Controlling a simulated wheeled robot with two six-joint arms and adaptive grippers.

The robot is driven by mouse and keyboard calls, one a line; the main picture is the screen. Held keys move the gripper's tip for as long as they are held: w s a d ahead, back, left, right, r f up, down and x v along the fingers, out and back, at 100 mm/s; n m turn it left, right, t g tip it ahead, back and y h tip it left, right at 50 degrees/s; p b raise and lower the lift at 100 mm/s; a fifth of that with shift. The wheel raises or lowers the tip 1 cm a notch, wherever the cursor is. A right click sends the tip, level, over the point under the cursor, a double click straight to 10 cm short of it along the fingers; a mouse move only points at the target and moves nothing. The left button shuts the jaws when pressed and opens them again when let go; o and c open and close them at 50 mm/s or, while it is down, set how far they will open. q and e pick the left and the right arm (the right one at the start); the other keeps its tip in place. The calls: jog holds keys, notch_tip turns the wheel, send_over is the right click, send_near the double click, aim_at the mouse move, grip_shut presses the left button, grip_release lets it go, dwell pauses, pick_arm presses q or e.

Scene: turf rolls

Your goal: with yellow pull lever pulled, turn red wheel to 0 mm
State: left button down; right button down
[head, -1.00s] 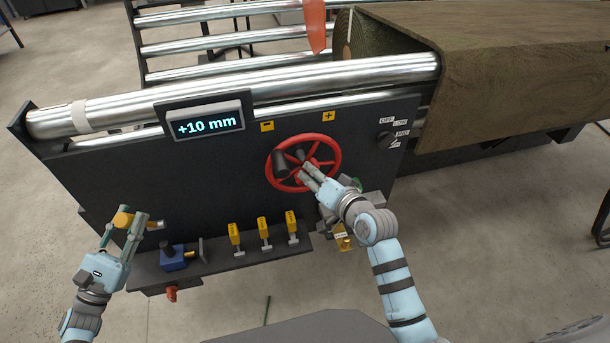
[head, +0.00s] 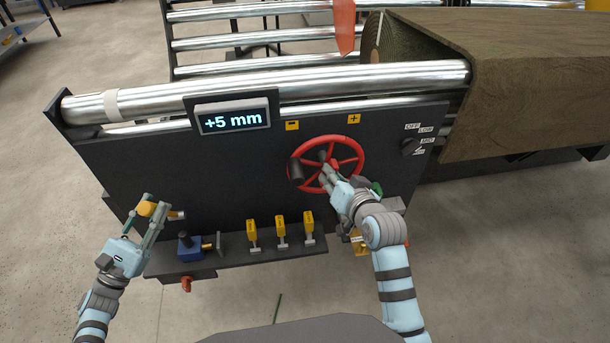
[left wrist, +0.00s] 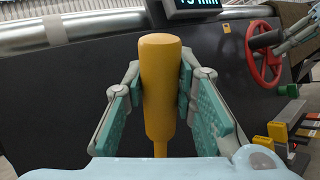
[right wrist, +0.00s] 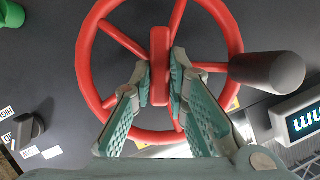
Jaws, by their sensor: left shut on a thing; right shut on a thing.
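The red wheel (head: 361,151) is on the dark panel, with a dark knob handle on its left side in the head view. My right gripper (head: 328,172) is shut on the red bar at the wheel's hub (right wrist: 160,65). The yellow pull lever (left wrist: 160,85) sticks out from the panel's left part. My left gripper (head: 150,207) is shut on it, one finger on each side. The display (head: 232,119) reads +5 mm. The lever's far end is partly hidden by the fingers in the head view.
Yellow minus (head: 292,125) and plus (head: 354,119) signs sit above the wheel. A selector knob (head: 409,147) is right of the wheel. A turf roll lies behind.

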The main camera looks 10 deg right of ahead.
jog(key=shift+s+f+n+h, duration=0.1)
jog(key=shift+f+n+h, duration=0.2)
jog(key=shift+n+h, duration=0.4)
jog(key=c, duration=1.6)
grip_release()
jog(key=shift+d, duration=0.1)
jog(key=shift+o, duration=0.2)
jog(key=shift+r, duration=0.1)
send_near(331, 140)
jog(key=x, duration=0.5)
jog(key=shift+d, duration=0.1)
jog(key=shift+c, duration=0.4)
